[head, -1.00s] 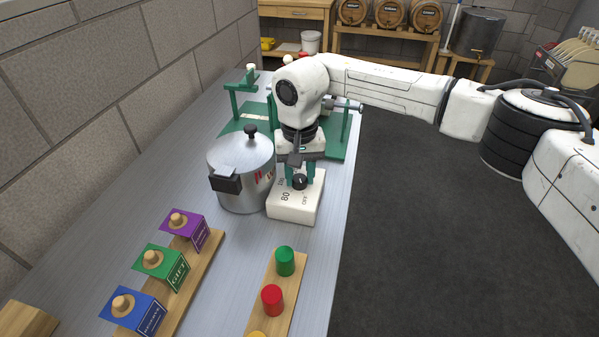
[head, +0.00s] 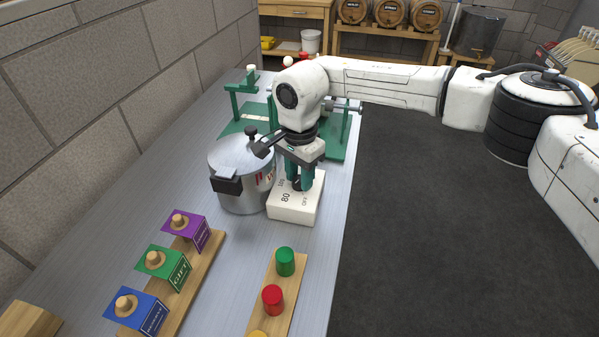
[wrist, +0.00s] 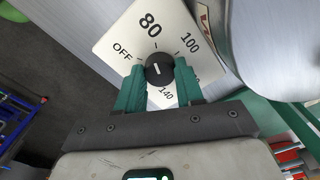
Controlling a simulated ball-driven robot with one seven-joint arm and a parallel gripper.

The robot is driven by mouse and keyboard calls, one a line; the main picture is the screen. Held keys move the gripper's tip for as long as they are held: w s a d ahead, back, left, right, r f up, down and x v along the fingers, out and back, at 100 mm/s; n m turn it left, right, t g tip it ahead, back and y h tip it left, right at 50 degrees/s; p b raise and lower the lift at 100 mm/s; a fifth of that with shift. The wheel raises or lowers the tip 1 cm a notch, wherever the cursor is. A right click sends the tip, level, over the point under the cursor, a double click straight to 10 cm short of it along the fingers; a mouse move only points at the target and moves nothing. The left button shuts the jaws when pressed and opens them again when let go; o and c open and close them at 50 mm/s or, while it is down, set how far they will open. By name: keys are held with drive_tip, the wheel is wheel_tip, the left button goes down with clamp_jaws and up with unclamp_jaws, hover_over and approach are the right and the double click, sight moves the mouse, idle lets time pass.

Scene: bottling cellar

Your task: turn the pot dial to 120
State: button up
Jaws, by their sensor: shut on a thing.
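The pot dial (wrist: 159,69) is a round black knob with a white pointer line, on a white box (head: 294,211) beside the pot. In the wrist view the plate (wrist: 123,44) reads OFF on the left, 80 at the top, 100 on the right and 140 at the bottom; a mark between 100 and 140 is partly covered by a finger. The pointer line stands near upright, roughly towards 80. My gripper (wrist: 160,75) has its green fingers shut on the dial from both sides. In the head view my gripper (head: 298,180) covers most of the dial.
The steel pot (head: 240,190), with a black side handle, stands close to the left of the box. A green stand (head: 335,150) is behind. The table's right edge is near the box.

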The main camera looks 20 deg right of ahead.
drive_tip(key=m+p, duration=0.1)
drive_tip(key=m, duration=0.5)
drive_tip(key=shift+r+m, duration=0.15)
drive_tip(key=shift+m, duration=0.15)
drive_tip(key=m+p, duration=0.2)
drive_tip(key=m, duration=0.4)
drive_tip(key=m+p, duration=0.2)
drive_tip(key=m, duration=0.4)
drive_tip(key=shift+w+m, duration=0.1)
drive_tip(key=shift+m, duration=0.2)
drive_tip(key=m+p, duration=0.3)
drive_tip(key=m, duration=0.3)
drive_tip(key=shift+m+p, duration=0.3)
drive_tip(key=o, duration=1)
drive_tip(key=shift+o, duration=0.2)
